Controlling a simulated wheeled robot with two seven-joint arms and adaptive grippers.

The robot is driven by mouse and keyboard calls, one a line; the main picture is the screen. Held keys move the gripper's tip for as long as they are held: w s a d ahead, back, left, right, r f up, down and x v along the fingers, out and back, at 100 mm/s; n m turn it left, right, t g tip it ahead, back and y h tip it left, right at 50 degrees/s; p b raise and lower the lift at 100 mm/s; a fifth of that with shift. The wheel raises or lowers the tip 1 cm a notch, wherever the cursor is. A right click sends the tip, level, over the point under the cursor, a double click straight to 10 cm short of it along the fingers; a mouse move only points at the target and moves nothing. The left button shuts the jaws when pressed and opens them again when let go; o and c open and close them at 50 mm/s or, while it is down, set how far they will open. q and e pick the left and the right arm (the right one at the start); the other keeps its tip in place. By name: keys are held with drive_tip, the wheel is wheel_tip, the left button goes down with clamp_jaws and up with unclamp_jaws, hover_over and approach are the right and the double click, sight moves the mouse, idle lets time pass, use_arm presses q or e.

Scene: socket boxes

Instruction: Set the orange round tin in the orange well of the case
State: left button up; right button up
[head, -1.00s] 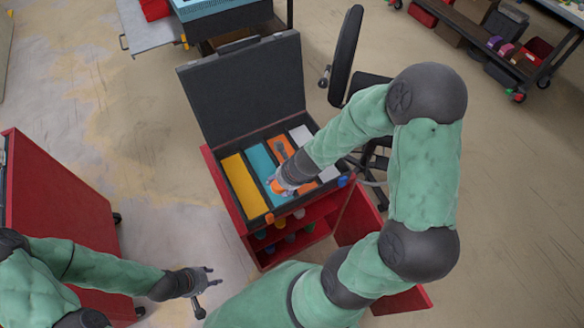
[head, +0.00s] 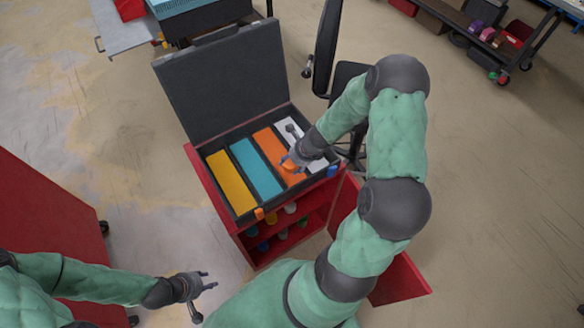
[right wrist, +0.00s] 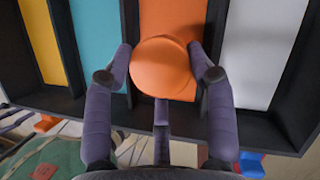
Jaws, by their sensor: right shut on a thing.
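The open black case (head: 224,155) stands on a red cart, its lid raised at the back. Its wells are yellow (head: 230,183), teal (head: 256,168), orange (head: 268,144) and white (head: 290,130), from left to right. My right gripper (head: 291,163) is over the front part of the orange well. In the right wrist view, its fingers are shut on the orange round tin (right wrist: 160,68), which shows against the orange well (right wrist: 172,18). I cannot tell whether the tin touches the well floor. My left gripper (head: 205,283) is empty, fingers apart, low at the left, away from the case.
The cart's lower shelf (head: 285,228) holds several coloured round things. A red cabinet (head: 50,215) stands at the left. A black chair (head: 326,50) is behind the case at the right. Bare floor lies between cabinet and cart.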

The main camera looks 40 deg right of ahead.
sight(292, 167)
drive_tip(key=shift+f+b, duration=0.8)
drive_tip(key=shift+f, duration=0.65)
drive_tip(key=shift+f, duration=0.1)
drive_tip(key=o, duration=1)
drive_tip(key=shift+c, duration=0.2)
drive_tip(key=p+v, duration=0.6)
drive_tip(key=v, duration=0.6)
